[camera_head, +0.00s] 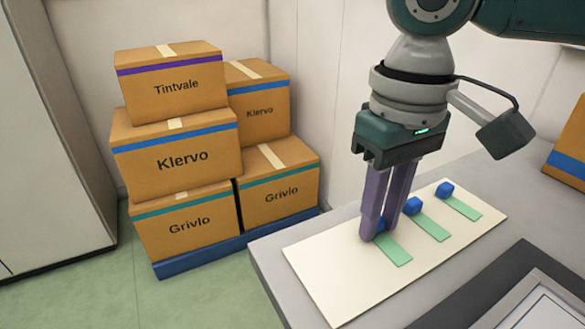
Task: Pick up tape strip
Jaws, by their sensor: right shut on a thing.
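Three green tape strips with blue end tabs lie on a cream board. The nearest tape strip (393,249) is at the board's left, the middle strip (430,224) is beside it, and the far strip (463,208) is toward the back right. My right gripper (375,233) points down with its purple fingers shut on the nearest strip's blue tab (380,227). The fingers partly hide that tab. The strip's green part appears to lie on the board. My left gripper does not show.
The cream board (335,290) rests on a grey table (262,262). A dark-framed tray (510,290) is at the front right. Labelled cardboard boxes (178,160) are stacked on a blue pallet (205,257) left of the table. Another box (570,150) stands at the right edge.

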